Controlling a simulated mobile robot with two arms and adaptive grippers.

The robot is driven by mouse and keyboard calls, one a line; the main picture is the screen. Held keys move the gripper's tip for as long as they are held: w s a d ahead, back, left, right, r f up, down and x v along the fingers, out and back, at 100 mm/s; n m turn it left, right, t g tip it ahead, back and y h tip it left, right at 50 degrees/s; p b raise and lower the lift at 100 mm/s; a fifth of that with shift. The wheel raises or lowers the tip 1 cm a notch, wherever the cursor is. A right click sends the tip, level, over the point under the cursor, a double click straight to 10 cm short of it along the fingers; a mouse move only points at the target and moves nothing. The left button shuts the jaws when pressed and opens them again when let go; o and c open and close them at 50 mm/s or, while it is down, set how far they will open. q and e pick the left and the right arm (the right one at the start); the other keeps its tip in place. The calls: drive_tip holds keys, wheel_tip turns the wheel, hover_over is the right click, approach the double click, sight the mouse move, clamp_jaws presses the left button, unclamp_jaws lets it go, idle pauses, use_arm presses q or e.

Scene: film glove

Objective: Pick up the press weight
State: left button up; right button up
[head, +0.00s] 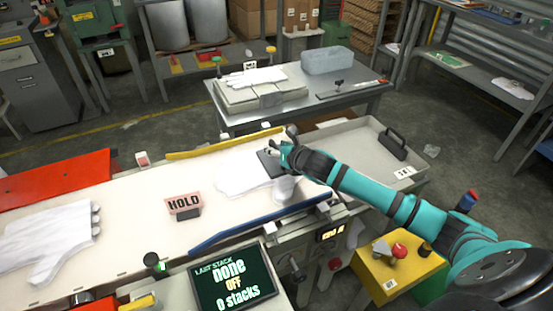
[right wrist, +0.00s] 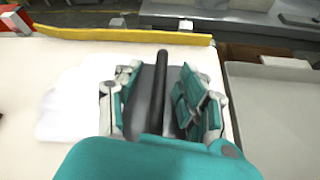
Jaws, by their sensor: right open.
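The press weight (head: 266,163) is a dark grey plate with a black bar handle. It lies on a white glove (head: 236,182) on the pale work surface. In the right wrist view the weight's handle (right wrist: 160,85) runs upright in the picture between the two fingers. My right gripper (head: 288,152) is open over the weight, with one finger on each side of the handle and a gap to each. It hides part of the weight in the head view. My left gripper is in neither view.
A black handled object (head: 393,143) stands in the grey tray (head: 350,131) at right. A yellow rail (head: 226,143) and a blue rail (head: 255,224) border the surface. A HOLD sign (head: 184,203) stands left of the glove, and another glove (head: 48,238) lies far left.

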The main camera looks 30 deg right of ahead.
drive_tip(key=shift+w+f, duration=0.1)
drive_tip(key=shift+w, duration=0.2)
clamp_jaws()
idle(0.5)
